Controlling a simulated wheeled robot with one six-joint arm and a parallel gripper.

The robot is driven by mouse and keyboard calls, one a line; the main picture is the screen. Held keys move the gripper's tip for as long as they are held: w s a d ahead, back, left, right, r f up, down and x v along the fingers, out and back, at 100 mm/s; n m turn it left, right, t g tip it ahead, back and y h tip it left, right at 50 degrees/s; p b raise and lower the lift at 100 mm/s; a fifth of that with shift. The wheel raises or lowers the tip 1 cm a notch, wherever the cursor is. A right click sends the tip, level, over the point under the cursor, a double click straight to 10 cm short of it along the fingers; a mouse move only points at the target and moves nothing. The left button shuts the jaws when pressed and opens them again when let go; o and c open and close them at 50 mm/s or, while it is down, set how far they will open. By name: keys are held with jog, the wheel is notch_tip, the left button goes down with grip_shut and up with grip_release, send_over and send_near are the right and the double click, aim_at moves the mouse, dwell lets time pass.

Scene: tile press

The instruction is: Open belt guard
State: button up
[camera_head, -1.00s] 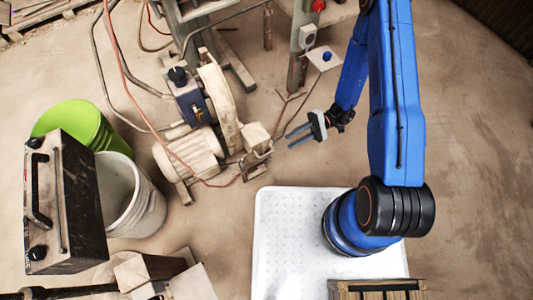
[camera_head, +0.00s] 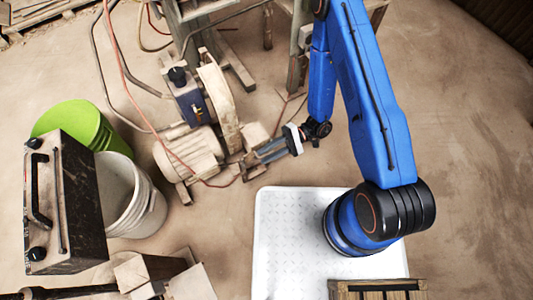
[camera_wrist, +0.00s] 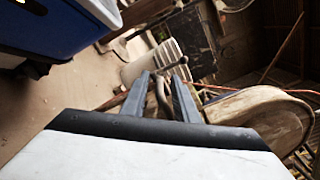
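The belt guard (camera_head: 218,100) is a long, worn beige cover with a rounded end, standing beside the motor (camera_head: 188,152). In the wrist view the rounded beige cover (camera_wrist: 262,108) is to the right of my fingers. My gripper (camera_head: 250,160) is at the lower end of the guard, by the small beige block there. In the wrist view my gripper (camera_wrist: 162,80) has its two fingers apart. A thin curved handle-like piece (camera_wrist: 161,92) shows between them, with gaps visible beside it. Whether a finger touches it cannot be told.
A blue-grey box with a black knob (camera_head: 186,98) sits beside the guard. A green bucket (camera_head: 78,122) and a white bucket (camera_head: 140,210) stand at the left, near a dark case (camera_head: 75,210). Hoses and a red cable cross the machine. Floor at the right is clear.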

jog(key=shift+a, duration=0.1)
jog(key=shift+c, duration=0.3)
jog(key=shift+s, duration=0.1)
grip_shut()
jog(key=w+d+n+g+h, duration=0.4)
jog(key=w+d+g, duration=0.1)
jog(key=w+d, duration=0.5)
jog(key=shift+w+f+h, duration=0.15)
jog(key=shift+w+h, duration=0.15)
jog(key=shift+w, duration=0.35)
jog(key=shift+o, duration=0.3)
grip_release()
